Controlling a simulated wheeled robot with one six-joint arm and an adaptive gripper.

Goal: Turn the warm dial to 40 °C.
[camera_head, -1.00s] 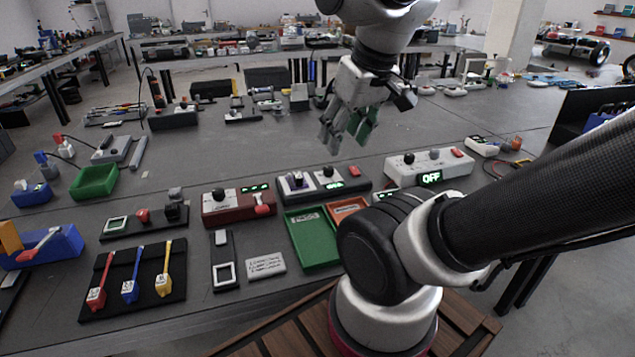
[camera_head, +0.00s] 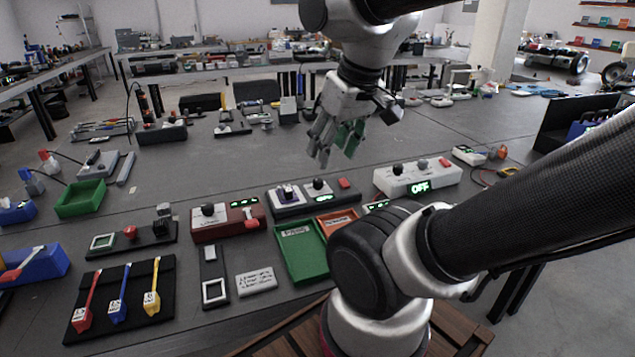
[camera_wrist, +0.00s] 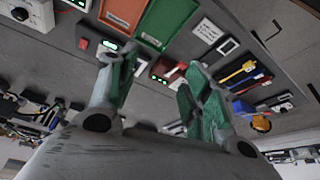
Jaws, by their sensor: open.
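Three boxes with dials stand in a row on the grey bench; I cannot read which dial is the warm one. A white box (camera_head: 400,181) has a black knob (camera_head: 396,168), a grey knob and a green display reading OFF. A dark grey box (camera_head: 293,205) has knobs, a red button and a lit green display too small to read. A red box (camera_head: 200,228) has a black knob (camera_head: 208,209) and a green display. My gripper (camera_head: 335,150) is open and empty above the bench, behind these boxes in the picture. Its fingers also show in the wrist view (camera_wrist: 157,72).
A green tray (camera_head: 287,265) and an orange tray (camera_head: 337,217) lie in front of the dark grey box. Red, blue and yellow levers (camera_head: 152,292) sit on a black board at front left. My arm hides part of the bench at right. Bare bench lies beneath my gripper.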

